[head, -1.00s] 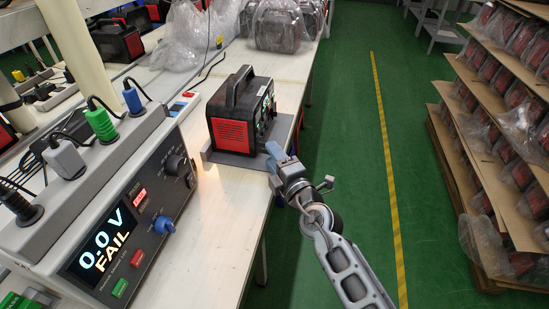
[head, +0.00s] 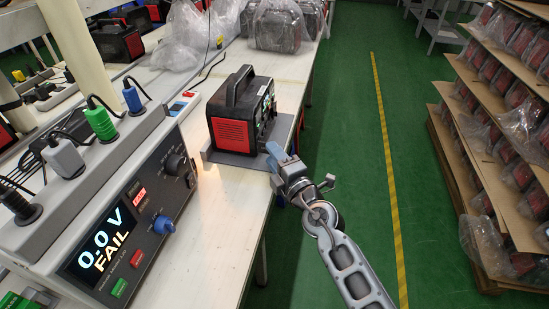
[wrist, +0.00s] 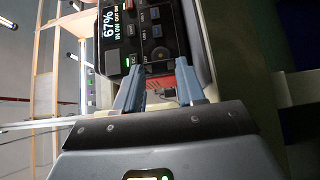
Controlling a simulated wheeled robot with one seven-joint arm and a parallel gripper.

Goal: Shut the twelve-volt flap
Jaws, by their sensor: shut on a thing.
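The power station (head: 232,132), a black box with red side panels and a top handle, stands upright on a grey base on the bench. Its front panel (wrist: 118,60) with a lit 67% display fills the upper wrist view. My gripper (head: 277,156) is at the lower front of the station; its two blue fingers (wrist: 160,78) reach the panel's lower edge in the wrist view. The jaws are closed on a small part there, which appears to be the twelve-volt flap. The fingers hide much of it, so its angle cannot be told.
A tester (head: 120,215) reading 0.0 V FAIL stands at the left of the bench. Bagged units (head: 278,25) stand at the far end. The green aisle floor (head: 345,110) is clear; shelves of bagged units (head: 510,130) line the right.

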